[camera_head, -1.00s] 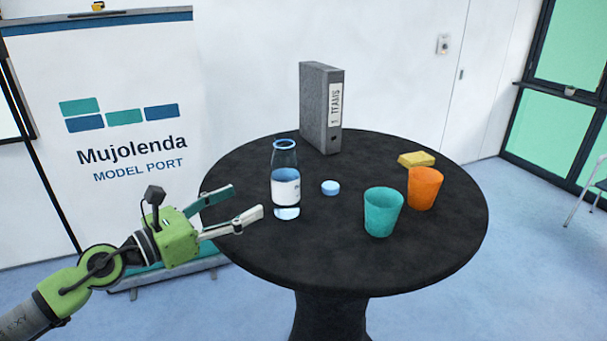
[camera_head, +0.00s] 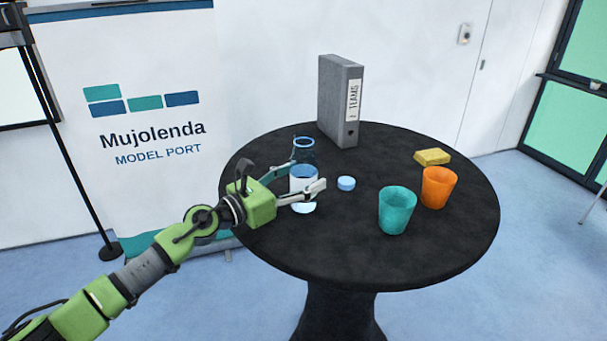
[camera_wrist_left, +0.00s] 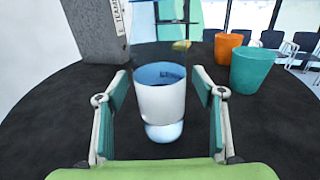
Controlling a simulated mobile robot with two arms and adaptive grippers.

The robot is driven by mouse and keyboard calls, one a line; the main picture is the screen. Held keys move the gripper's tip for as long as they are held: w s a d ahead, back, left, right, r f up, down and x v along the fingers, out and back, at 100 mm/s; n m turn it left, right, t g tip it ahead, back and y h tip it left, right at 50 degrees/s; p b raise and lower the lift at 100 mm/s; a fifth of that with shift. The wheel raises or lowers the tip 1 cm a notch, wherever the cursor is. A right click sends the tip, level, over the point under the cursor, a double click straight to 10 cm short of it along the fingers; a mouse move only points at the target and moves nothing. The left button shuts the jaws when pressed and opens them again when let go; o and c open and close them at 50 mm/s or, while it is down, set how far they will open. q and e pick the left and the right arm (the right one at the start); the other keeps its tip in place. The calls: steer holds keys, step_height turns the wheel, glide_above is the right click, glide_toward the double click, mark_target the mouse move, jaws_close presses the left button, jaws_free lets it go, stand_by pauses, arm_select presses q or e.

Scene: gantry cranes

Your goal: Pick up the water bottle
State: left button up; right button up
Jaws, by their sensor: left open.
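The water bottle (camera_head: 303,174) is clear with a white label and stands upright at the left side of the round black table. My left gripper (camera_head: 306,177) is open with its fingers on either side of the bottle, one behind it and one in front. In the left wrist view the bottle (camera_wrist_left: 162,103) stands between the two open fingers of the gripper (camera_wrist_left: 163,90), with a visible gap on each side. The bottle's top is cut off there. My right gripper is not in view.
A blue cap (camera_head: 346,183) lies just right of the bottle. A teal cup (camera_head: 397,210), an orange cup (camera_head: 438,188) and a yellow block (camera_head: 432,157) are on the right of the table (camera_head: 330,250). A grey binder (camera_head: 338,103) stands at the back. The front is clear.

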arm_select(q)
steer(key=shift+w+d, duration=0.25)
steer(key=shift+d, duration=0.1)
steer(key=shift+a, duration=0.1)
steer(key=shift+c, duration=0.7)
steer(key=shift+s, duration=0.1)
steer(key=c, duration=1.2)
steer(key=shift+c, duration=0.8)
steer(key=shift+r, duration=0.2)
